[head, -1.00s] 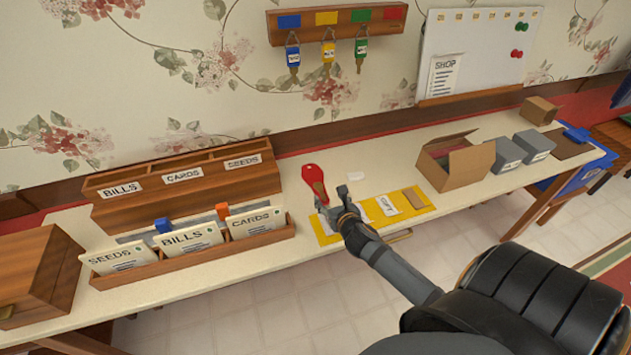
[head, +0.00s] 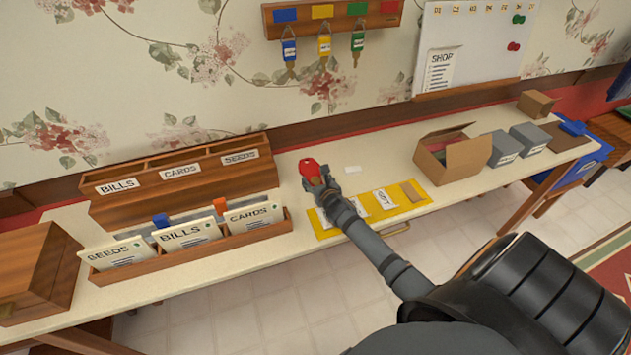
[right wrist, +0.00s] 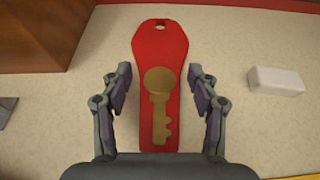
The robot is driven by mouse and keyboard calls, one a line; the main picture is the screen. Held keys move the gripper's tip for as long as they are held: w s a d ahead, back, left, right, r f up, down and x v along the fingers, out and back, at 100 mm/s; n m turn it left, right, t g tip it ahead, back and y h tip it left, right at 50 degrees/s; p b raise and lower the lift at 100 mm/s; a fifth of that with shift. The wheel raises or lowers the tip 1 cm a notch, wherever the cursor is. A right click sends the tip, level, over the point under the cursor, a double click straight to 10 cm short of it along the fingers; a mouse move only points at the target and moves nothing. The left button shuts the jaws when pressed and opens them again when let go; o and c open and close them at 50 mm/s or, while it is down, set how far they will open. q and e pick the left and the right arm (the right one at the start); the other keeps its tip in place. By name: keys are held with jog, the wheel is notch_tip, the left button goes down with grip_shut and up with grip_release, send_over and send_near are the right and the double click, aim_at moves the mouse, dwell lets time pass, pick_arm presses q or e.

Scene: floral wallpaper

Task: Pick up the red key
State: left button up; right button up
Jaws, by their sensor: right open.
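The red key (head: 309,168) lies on the cream table beside the wooden sorter. In the right wrist view it is a red tag (right wrist: 160,50) with a hole at its far end and a brass key shape on its face. My right gripper (head: 318,184) is over the near part of the key and hides that part in the head view. In the right wrist view the gripper's fingers (right wrist: 160,90) are open, one on each side of the tag, with gaps between them and it. My left gripper is not in view.
A wooden sorter (head: 180,192) stands left of the key. A white block (head: 352,169) lies just right of it. A yellow mat (head: 412,207) with labels is at the front. An open cardboard box (head: 437,175) stands farther right. Keys hang on a wall rack (head: 390,20).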

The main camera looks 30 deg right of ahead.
jog(key=c, duration=1.2)
notch_tip(320, 180, up, 3)
jog(key=shift+f, duration=0.1)
jog(key=s+r+p, duration=0.3)
jog(key=s+r, duration=0.7)
jog(key=s, duration=0.4)
jog(key=shift+r, duration=0.15)
